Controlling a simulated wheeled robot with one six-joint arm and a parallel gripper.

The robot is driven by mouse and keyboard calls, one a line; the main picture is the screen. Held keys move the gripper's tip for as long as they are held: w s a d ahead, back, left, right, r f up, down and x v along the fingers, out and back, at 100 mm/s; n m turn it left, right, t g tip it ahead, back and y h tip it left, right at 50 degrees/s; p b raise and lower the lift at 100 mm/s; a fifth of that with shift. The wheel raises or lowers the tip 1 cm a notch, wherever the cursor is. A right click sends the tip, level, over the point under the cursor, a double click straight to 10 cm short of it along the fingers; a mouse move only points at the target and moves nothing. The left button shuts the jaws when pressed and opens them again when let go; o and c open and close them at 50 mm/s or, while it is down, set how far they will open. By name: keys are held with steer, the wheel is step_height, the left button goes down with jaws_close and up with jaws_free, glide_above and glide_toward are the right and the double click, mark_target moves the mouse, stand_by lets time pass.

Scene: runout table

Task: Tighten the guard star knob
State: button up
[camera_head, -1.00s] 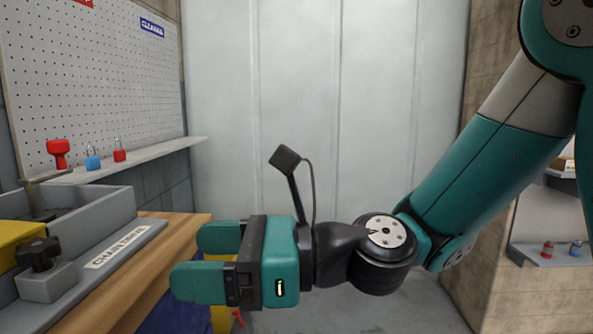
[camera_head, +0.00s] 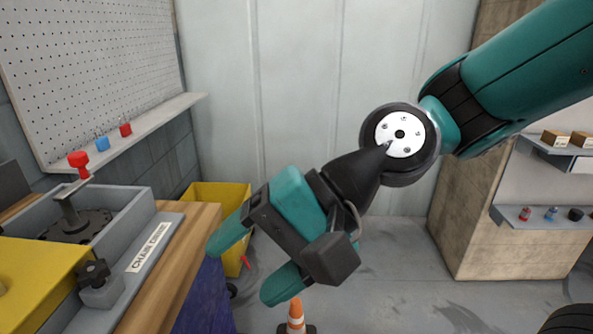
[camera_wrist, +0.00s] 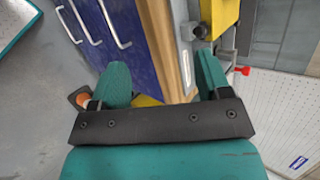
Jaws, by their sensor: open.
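The black star knob (camera_head: 93,272) sits on a small grey block (camera_head: 101,292) at the lower left of the head view. It is beside the yellow guard (camera_head: 38,262) and the "CHAIN DRIVE" label (camera_head: 150,247). I cannot tell from here how tight it is. My gripper (camera_head: 242,273) is open and empty, to the right of the knob and apart from it, past the bench edge. It is tilted, with its fingers pointing down and left.
A red-topped lever (camera_head: 78,160) stands in the grey housing behind the knob. The wooden bench (camera_head: 178,270) has a blue side. A yellow bin (camera_head: 228,200) and an orange cone (camera_head: 296,316) stand on the floor. A shelf (camera_head: 150,122) runs below the pegboard.

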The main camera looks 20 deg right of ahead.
steer(key=s+d+r+n+h+p, duration=0.1)
steer(key=d+r+n+h+p, duration=0.2)
steer(key=d+r+n+p, duration=0.1)
steer(key=shift+s+r+n+p, duration=0.25)
steer(key=shift+n+p, duration=0.3)
steer(key=shift+n, duration=0.05)
